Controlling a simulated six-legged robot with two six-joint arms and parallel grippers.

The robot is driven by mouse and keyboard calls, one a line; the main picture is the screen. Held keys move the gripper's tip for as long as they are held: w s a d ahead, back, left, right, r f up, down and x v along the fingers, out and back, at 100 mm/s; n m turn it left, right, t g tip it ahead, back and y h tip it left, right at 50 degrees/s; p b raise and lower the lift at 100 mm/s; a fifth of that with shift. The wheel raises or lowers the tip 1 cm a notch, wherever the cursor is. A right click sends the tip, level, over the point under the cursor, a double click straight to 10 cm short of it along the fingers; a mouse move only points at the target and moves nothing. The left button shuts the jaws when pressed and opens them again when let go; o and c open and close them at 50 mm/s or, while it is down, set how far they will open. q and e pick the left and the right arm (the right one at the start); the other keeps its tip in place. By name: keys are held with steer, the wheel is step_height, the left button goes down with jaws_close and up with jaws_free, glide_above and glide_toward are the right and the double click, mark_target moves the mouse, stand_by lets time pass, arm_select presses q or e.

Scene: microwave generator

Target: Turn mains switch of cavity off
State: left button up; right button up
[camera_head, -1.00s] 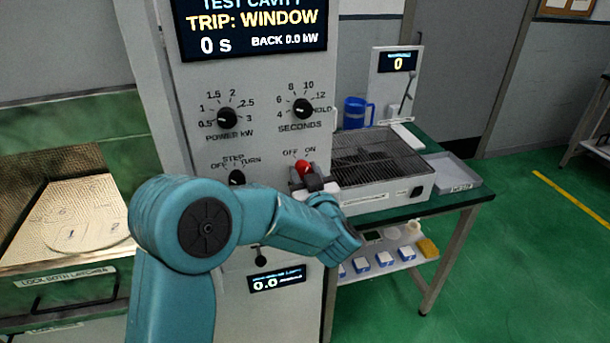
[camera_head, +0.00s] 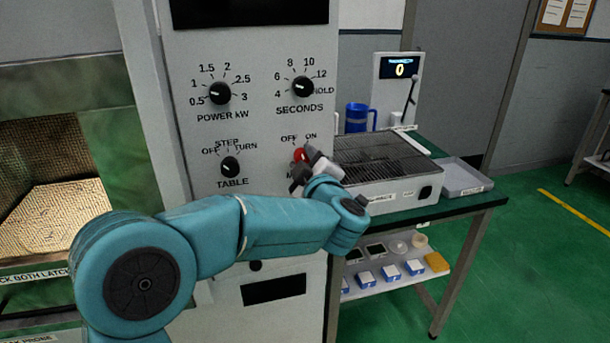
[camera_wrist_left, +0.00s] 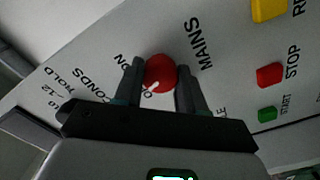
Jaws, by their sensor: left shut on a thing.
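The red mains switch (camera_head: 299,155) is a round knob on the grey control panel (camera_head: 265,135), under the OFF and ON labels. In the left wrist view the red knob (camera_wrist_left: 160,73) sits between the two dark fingers, and its white mark points toward a label starting with O, the rest hidden. My left gripper (camera_head: 302,163) is shut on the knob, tilted. The top display (camera_head: 250,10) and the lower display (camera_head: 273,289) on the panel are dark. My right gripper is not in view.
The POWER kW knob (camera_head: 219,93), SECONDS knob (camera_head: 302,87) and TABLE knob (camera_head: 230,167) are near my arm. The wrist view shows a red STOP button (camera_wrist_left: 270,75) and green START button (camera_wrist_left: 267,114). A bench (camera_head: 465,205) with a grille-topped box (camera_head: 400,190) stands right.

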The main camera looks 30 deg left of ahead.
arm_select(q)
steer(key=shift+f+n+b, duration=0.1)
steer(key=shift+n+b, duration=0.9)
steer(key=shift+n, duration=0.2)
steer(key=o, duration=1.1)
steer(key=shift+c, duration=0.2)
steer(key=b+v, duration=0.1)
steer(key=v, duration=1.5)
steer(key=shift+d, duration=0.15)
